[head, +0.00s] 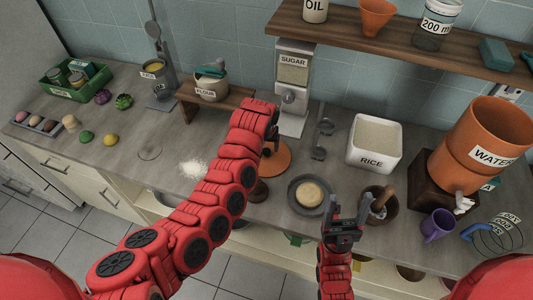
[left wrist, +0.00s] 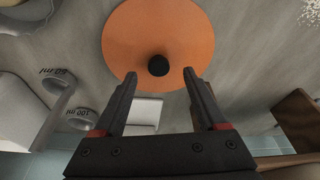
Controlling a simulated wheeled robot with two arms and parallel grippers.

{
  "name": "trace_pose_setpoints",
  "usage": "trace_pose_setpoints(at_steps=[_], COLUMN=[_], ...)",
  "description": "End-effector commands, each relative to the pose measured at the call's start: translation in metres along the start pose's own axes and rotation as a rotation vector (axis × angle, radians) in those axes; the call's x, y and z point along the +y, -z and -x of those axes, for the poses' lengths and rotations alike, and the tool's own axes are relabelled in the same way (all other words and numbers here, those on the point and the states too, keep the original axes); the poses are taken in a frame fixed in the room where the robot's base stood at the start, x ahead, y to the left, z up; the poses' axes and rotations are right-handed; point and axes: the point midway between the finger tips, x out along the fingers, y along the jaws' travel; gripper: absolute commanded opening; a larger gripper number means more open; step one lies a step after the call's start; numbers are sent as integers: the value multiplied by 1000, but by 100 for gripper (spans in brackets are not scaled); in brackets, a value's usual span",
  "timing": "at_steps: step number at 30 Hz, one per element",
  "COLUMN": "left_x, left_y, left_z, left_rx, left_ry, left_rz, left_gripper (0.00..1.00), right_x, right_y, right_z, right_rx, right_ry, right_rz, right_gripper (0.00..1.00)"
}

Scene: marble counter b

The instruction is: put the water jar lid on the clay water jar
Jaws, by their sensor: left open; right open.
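The water jar lid is an orange disc with a dark knob (left wrist: 158,66). In the head view its orange rim (head: 281,162) shows on the counter, partly hidden behind my left arm. My left gripper (head: 270,146) is above it. In the left wrist view my open left fingers (left wrist: 160,82) point at the lid, with the knob between their lines and nothing gripped. The clay water jar (head: 460,147) is a large orange cylinder labelled WATER, open at the top, on a dark wooden stand at the right. My right gripper (head: 348,211) is open and empty near the counter's front.
A plate with a round dough piece (head: 308,193), a mortar with pestle (head: 379,204) and a white rice bin (head: 375,141) lie between lid and jar. A purple mug (head: 437,225) stands before the jar. A sugar dispenser (head: 294,75) stands behind the lid. A shelf (head: 390,39) overhangs the back.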

Motion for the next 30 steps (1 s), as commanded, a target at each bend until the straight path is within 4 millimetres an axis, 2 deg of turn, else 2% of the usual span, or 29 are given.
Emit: trace_pose_setpoints(at_steps=[2,9,19,30], left_x=[1,2,2,2], left_y=[2,0,0,0], left_z=[-3,-26,-30,-30], left_rx=[0,-2,2,2], left_ry=[2,2,-1,-1], left_rz=[-1,-1,3,2], left_gripper=[74,74,74,7], right_x=[0,1,1,1], right_y=[2,2,2,2], right_z=[-10,-14,-14,-14], right_rx=[0,0,0,-1], right_ry=[0,0,0,0], right_rz=[0,0,0,0], right_gripper=[69,69,69,69])
